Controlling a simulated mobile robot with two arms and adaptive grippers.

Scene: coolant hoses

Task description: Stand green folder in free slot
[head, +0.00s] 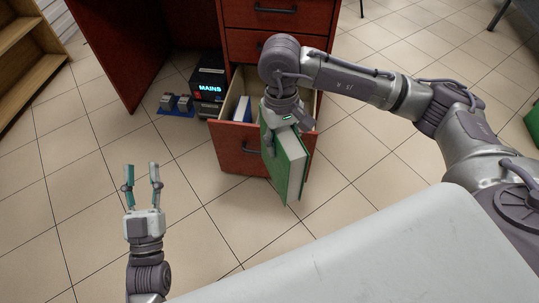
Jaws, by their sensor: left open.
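A green folder (285,165) hangs tilted in front of the red cabinet's open bottom drawer (235,132), its white page side facing right. My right gripper (285,130) is shut on the folder's upper end, and its fingers partly show. A blue and white folder (242,109) stands inside the drawer at the left. The free slot cannot be made out, as my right arm and the green folder cover much of the drawer. My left gripper (142,170) is open and empty above the floor, well left of the drawer.
A black box marked MAINS (209,86) stands left of the drawer, with small grey items on a blue mat (176,113) beside it. A wooden shelf (30,50) is at the far left. The tiled floor before the drawer is clear.

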